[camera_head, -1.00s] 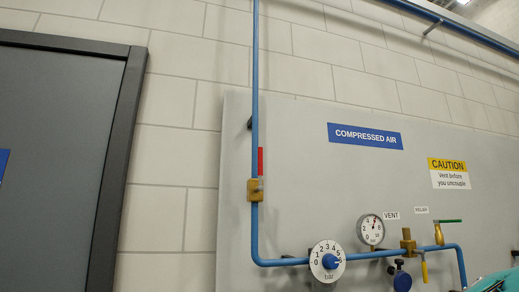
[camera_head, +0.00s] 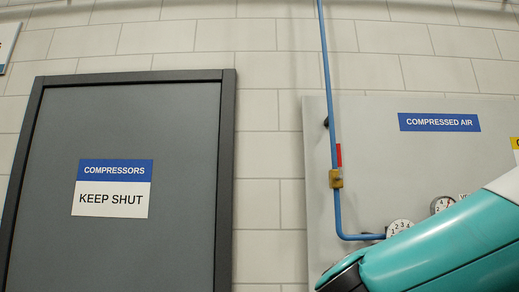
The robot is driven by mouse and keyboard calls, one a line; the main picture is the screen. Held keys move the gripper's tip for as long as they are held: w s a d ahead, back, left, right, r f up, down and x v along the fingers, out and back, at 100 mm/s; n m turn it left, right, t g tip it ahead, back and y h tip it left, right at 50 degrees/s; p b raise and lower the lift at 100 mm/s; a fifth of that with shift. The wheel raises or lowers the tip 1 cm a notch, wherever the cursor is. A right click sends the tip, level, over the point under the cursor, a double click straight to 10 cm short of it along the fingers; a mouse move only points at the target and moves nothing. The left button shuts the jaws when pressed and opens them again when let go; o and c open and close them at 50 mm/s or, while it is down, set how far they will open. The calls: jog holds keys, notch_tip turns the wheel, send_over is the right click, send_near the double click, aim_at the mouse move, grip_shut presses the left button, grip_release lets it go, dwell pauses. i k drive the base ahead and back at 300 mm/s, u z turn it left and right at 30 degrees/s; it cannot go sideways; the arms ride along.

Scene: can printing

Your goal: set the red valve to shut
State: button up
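The red valve is a brass body (camera_head: 335,179) on the vertical blue pipe (camera_head: 330,100), right of the middle of the view. Its red lever (camera_head: 339,155) points straight up, beside and along the pipe. Nothing touches the lever. A teal and white link of my arm crosses the lower right, below and to the right of the valve. My gripper is not in view.
The grey panel (camera_head: 380,150) carries a blue COMPRESSED AIR sign (camera_head: 439,122). A numbered dial (camera_head: 399,227) and a gauge (camera_head: 441,204) are partly hidden by my arm. A grey door (camera_head: 150,245) with a COMPRESSORS KEEP SHUT sign (camera_head: 113,188) stands left.

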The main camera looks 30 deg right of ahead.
aim_at(338, 150)
jog(key=u, duration=0.6)
jog(key=i, duration=0.9)
jog(key=z, duration=0.9)
